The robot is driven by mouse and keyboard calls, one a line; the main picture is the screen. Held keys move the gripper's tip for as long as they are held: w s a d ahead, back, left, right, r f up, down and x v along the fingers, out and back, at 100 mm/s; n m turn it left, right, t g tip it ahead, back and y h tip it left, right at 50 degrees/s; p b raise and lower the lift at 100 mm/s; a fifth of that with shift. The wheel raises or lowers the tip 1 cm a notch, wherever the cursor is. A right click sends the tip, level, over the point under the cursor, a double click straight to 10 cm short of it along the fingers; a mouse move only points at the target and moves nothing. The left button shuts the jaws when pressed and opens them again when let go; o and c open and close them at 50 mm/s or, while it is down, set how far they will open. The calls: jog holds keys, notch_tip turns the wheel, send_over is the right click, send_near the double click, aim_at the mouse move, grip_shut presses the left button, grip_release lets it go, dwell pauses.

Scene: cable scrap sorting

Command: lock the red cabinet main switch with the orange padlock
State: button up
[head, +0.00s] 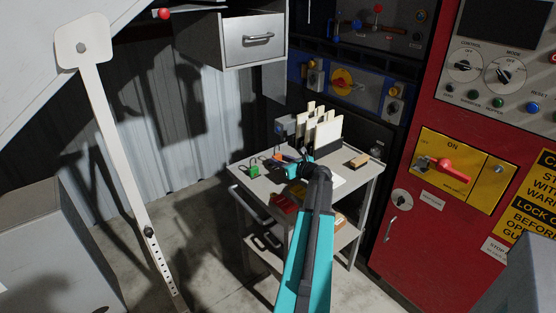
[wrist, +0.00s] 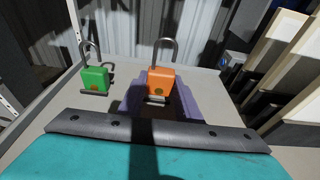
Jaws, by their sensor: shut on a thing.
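The orange padlock (wrist: 160,80) stands upright between the purple fingers of my gripper (wrist: 161,92), its shackle pointing up. My gripper is shut on its body, low over the grey trolley top. In the head view my gripper (head: 287,159) is at the trolley's left part, and the padlock is small and partly hidden there. The red main switch handle (head: 447,168) is on a yellow plate (head: 475,190) on the red cabinet (head: 425,245), well to the right of my gripper. The handle lies roughly level, tilting down to the right.
A green padlock (wrist: 95,79) stands left of the orange one on the trolley (head: 367,174). Upright pale boards (head: 326,135) and a small brown block (head: 357,160) are farther right on it. A pale post (head: 118,150) stands at left; an open drawer (head: 255,40) hangs above.

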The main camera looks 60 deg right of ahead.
jog(key=shift+s+a, duration=0.35)
jog(key=shift+s, duration=0.65)
jog(key=shift+s+a, duration=0.3)
jog(key=shift+s, duration=0.75)
jog(key=shift+s+a, duration=0.35)
jog(key=shift+s, duration=0.65)
jog(key=shift+r, duration=0.1)
